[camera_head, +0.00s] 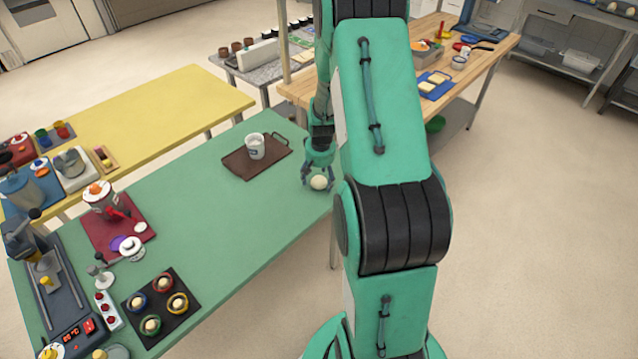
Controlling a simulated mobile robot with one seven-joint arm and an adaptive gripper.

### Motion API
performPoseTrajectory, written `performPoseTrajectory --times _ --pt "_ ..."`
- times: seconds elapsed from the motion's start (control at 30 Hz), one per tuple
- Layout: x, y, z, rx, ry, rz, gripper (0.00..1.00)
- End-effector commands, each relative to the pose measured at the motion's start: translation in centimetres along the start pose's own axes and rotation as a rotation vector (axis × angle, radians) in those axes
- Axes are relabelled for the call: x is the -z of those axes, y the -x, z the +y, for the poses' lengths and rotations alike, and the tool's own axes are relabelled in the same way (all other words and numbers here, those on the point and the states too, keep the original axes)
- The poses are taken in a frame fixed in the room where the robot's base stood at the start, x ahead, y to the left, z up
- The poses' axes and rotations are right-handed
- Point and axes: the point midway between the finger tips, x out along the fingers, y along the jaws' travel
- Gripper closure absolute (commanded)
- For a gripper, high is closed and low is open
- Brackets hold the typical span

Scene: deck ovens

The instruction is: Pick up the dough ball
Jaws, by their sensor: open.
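A pale, round dough ball (319,182) is near the right edge of the green table (236,207). My gripper (318,178) points down at it, with its dark fingers apart on either side of the ball. I cannot tell whether the fingers touch the ball, or whether the ball rests on the table. More pale balls sit in coloured rings on a black tray (139,301) at the table's front left.
A brown tray (240,172) with a white cup (255,146) stands left of my gripper. A red mat (140,239) with a mixer-like device and a scale (70,340) are at the left. The middle of the green table is clear.

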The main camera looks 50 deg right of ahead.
Motion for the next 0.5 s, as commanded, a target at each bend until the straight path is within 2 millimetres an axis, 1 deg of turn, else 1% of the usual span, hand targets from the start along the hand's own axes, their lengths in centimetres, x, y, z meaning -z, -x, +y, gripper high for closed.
performPoseTrajectory --times 0.47,0.5 --pt "0.04 0.07 0.00 0.000 0.000 0.001 0.26" --pt "0.04 0.07 0.00 0.000 0.000 0.001 0.30"
